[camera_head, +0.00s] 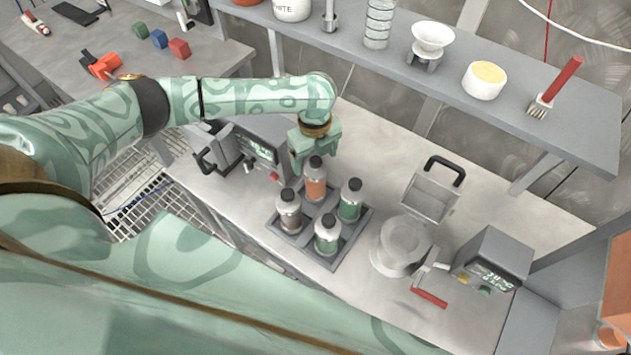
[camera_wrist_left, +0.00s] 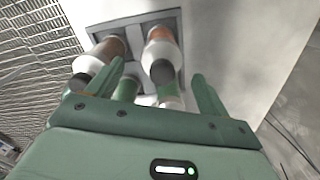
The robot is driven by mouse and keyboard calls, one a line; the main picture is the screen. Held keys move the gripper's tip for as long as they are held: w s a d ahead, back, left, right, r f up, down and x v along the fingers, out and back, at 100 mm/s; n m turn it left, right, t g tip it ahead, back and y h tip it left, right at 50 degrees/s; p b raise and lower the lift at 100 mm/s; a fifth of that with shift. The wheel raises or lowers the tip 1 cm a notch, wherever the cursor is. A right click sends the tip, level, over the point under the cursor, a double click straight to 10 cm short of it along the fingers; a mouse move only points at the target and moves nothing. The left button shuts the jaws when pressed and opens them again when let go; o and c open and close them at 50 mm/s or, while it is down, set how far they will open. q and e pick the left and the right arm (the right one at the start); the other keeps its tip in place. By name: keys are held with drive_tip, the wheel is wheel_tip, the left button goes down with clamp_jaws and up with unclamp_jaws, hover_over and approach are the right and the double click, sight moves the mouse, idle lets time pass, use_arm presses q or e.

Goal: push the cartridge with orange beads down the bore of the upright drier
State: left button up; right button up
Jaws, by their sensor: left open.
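A bottle-shaped cartridge with orange contents (camera_head: 315,186) stands upright in a dark square tray (camera_head: 341,258) on the bench; it also shows in the left wrist view (camera_wrist_left: 163,47). A brown-filled cartridge (camera_head: 290,214) and two green-filled ones, one at the right (camera_head: 349,206) and one in front (camera_head: 327,240), share the tray. My left gripper (camera_head: 314,150) is open just behind and above the orange cartridge's dark cap. In the left wrist view its open fingers (camera_wrist_left: 158,75) point toward the cartridges, apart, with nothing gripped. I cannot tell which device is the upright drier. My right gripper is not in view.
A grey round vessel (camera_head: 395,249) and a display box (camera_head: 494,259) stand right of the tray. A device with a screen (camera_head: 262,148) stands behind left. A shelf (camera_head: 590,115) with a white bowl, a tub and a red-handled brush overhangs the back. Bare bench lies between tray and shelf.

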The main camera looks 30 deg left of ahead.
sight(316, 178)
use_arm(q)
wheel_tip(316, 178, down, 4)
drive_tip(key=shift+w+d+f+b, duration=0.1)
drive_tip(key=shift+w+f+b, duration=0.1)
drive_tip(key=shift+b, duration=0.3)
drive_tip(key=shift+s, duration=0.1)
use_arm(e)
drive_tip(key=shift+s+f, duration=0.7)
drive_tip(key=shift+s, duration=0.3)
use_arm(q)
drive_tip(key=shift+r, duration=0.1)
drive_tip(key=c, duration=1.5)
drive_tip(key=shift+c, duration=0.8)
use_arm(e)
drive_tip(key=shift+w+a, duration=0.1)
